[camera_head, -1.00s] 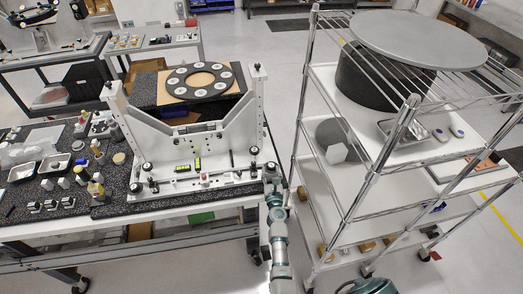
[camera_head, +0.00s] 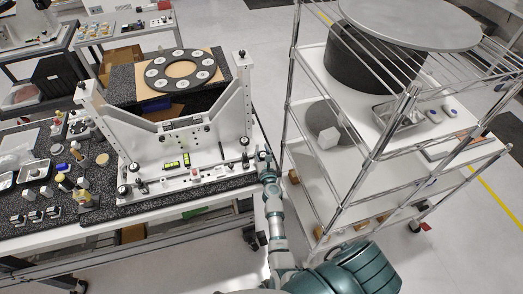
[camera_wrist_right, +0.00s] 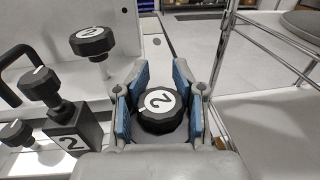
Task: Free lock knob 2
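The white mirror fixture (camera_head: 180,150) stands on the dark bench in the head view. My right gripper (camera_head: 264,158) is at its right end. In the right wrist view, my right gripper (camera_wrist_right: 160,75) has its two blue-padded fingers on either side of a black round knob marked 2 (camera_wrist_right: 160,108). The fingers look open, with only narrow gaps beside the knob; contact is not clear. My left gripper is not in view.
A wire-shelf cart (camera_head: 330,130) stands close to the right of my right arm. A black ring with white discs (camera_head: 180,70) lies behind the fixture. Trays, bottles and small parts crowd the bench's left. Open floor lies between bench and cart.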

